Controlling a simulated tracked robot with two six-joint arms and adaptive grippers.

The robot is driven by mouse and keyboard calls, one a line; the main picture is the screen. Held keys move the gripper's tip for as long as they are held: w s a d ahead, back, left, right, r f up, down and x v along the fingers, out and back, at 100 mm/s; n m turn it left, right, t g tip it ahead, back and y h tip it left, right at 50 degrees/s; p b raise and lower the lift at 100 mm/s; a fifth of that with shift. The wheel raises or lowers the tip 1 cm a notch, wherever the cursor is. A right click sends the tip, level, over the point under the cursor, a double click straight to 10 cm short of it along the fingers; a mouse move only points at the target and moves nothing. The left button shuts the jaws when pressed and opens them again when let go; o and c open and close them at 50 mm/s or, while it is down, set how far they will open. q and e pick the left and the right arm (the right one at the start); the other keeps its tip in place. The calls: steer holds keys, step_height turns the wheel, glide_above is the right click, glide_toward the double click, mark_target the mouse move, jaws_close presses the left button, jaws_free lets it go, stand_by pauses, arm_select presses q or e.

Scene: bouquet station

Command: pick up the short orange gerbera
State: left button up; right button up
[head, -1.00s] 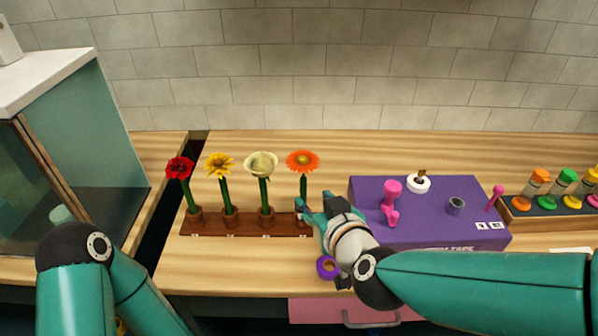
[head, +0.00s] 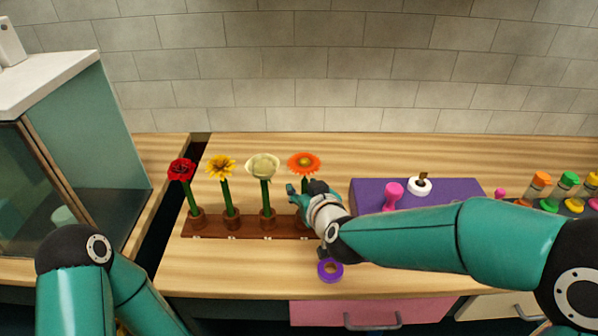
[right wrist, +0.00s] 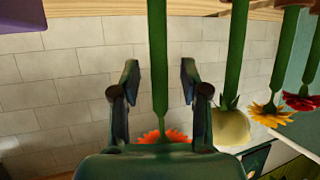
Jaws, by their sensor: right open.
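The orange gerbera (head: 303,162) stands upright at the right end of a brown holder rack (head: 250,234) in the head view. Its green stem (right wrist: 158,60) runs between the two open fingers of my right gripper (right wrist: 160,75) in the right wrist view, which looks upside down. The fingers are apart from the stem on both sides. In the head view my right gripper (head: 304,193) is at the stem, below the bloom, and hides part of it. My left arm shows at the lower left, but its gripper does not.
A cream flower (head: 263,167), a yellow flower (head: 221,166) and a red flower (head: 182,170) stand left of the gerbera. A purple tape ring (head: 330,270) lies in front. A purple box (head: 455,190) is to the right, partly behind my right arm.

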jaws_close()
stand_by(0.3)
step_height(320, 180, up, 27)
steer(key=p, duration=1.1)
